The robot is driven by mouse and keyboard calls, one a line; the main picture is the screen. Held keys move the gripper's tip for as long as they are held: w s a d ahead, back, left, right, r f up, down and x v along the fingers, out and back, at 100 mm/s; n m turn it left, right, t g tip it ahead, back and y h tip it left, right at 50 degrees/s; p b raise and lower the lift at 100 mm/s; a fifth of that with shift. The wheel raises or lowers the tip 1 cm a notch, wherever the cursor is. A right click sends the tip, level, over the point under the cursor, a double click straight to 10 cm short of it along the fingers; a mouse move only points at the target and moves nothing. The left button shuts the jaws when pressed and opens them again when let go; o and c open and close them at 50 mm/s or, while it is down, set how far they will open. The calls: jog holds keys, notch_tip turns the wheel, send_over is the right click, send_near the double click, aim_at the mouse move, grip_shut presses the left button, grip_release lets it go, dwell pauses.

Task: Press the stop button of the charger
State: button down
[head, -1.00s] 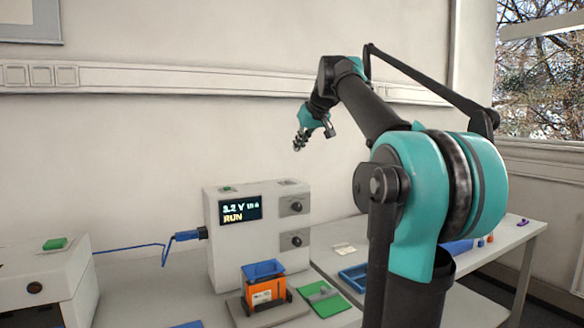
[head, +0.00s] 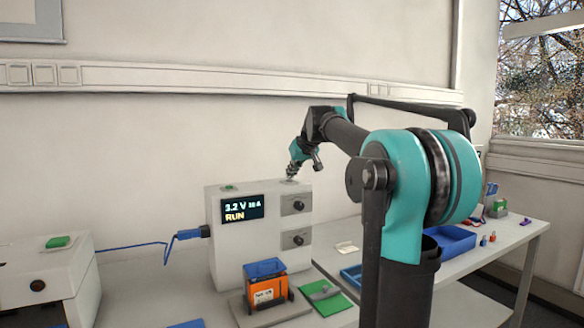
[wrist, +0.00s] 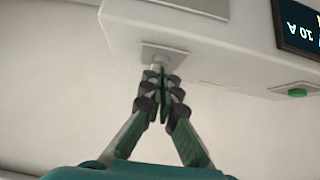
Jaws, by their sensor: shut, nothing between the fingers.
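The charger (head: 228,240) is a pale box with a dark display (head: 242,207) reading 3.2 V and RUN. A green button (head: 228,188) is on its top left; it also shows in the wrist view (wrist: 298,92). A square plate at the top right (wrist: 178,52) carries a small pale round button (wrist: 158,59), mostly hidden by my fingertips; no stop label is readable. My gripper (head: 290,178) is shut and empty, fingers pointing down at this plate. In the wrist view the fingertips (wrist: 160,76) overlap the button; I cannot tell whether they touch it.
An orange battery with a blue top (head: 264,288) stands in a holder before the charger. A blue cable (head: 135,247) enters the charger's left side from another pale box (head: 40,280). A green board (head: 328,298) and blue trays (head: 452,238) are to the right.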

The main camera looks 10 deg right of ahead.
dwell(0.3)
jog(key=shift+s+f, duration=0.2)
jog(key=shift+f, duration=0.7)
jog(key=shift+w+r, duration=0.1)
jog(key=shift+r, duration=0.25)
jog(key=r, duration=0.2)
jog(key=s+r, duration=0.1)
jog(key=r, duration=0.1)
jog(key=shift+d+r, duration=0.2)
jog(key=shift+r, duration=0.05)
jog(key=v, duration=0.9)
jog(key=shift+w, duration=0.1)
